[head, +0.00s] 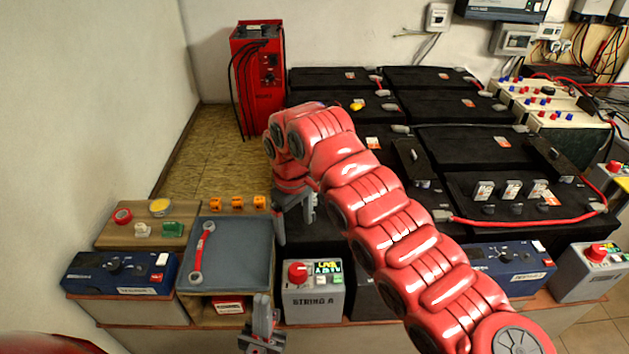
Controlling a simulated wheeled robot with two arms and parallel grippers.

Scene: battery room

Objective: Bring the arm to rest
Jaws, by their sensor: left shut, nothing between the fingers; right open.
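My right arm (395,235), red and segmented, reaches in from the lower right and bends down at its far end. Its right gripper (295,228) points down, open and empty, just right of the grey tray and in front of the black batteries. My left gripper (263,303) is at the bottom middle, pointing up, shut and empty. It is in front of the bench edge, below the grey tray. Most of my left arm is out of view, with only a red part at the lower left corner.
A grey tray (240,255) holds a red-handled wrench (202,250). A wooden board (110,236) with tapes and small connectors is at left. A grey String A box (313,297) stands close to both grippers. Black batteries (440,150) fill the back right. A red charger (257,75) stands behind.

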